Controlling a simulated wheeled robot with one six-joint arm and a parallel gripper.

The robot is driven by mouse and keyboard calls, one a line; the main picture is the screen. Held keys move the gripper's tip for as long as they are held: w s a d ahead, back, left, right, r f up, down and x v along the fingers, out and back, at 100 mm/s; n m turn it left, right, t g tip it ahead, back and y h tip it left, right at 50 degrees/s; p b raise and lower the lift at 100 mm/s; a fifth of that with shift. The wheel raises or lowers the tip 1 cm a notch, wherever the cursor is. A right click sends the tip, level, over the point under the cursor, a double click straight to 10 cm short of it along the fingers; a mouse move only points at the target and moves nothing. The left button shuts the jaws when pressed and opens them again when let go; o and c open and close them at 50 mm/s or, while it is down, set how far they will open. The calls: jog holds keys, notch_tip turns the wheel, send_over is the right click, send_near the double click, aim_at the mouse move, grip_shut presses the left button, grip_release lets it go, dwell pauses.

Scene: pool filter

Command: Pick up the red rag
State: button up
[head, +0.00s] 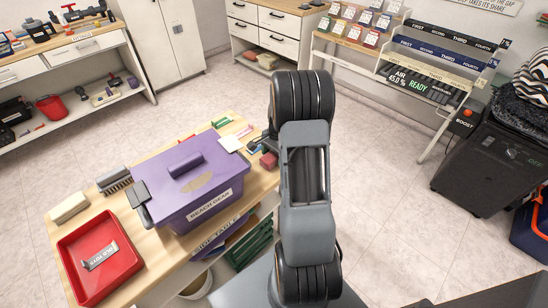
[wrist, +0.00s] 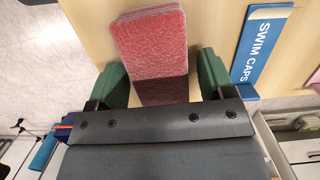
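The red rag (wrist: 150,42) looks like a folded, textured block lying flat on the wooden tabletop in the wrist view. Its near part is darker and reaches between the fingers. My gripper (wrist: 164,78) is open, with a green-padded finger on each side of the rag. The left finger is very close to it; a small gap shows at the right finger. I cannot tell whether the left finger touches. In the head view the rag (head: 268,160) is a small red patch at the table's right edge, beside my arm, which hides most of the gripper.
A blue "SWIM CAPS" sign (wrist: 262,45) lies just right of the rag. On the table (head: 150,238) stand a purple lidded "BEACH GEAR" box (head: 190,190), a red tray (head: 84,262), a brush (head: 114,180) and a beige block (head: 69,208).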

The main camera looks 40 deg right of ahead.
aim_at(274, 154)
jog(key=c, duration=0.8)
notch_tip(274, 154, up, 10)
dwell(0.4)
jog(key=shift+o, duration=1.3)
jog(key=shift+c, duration=1)
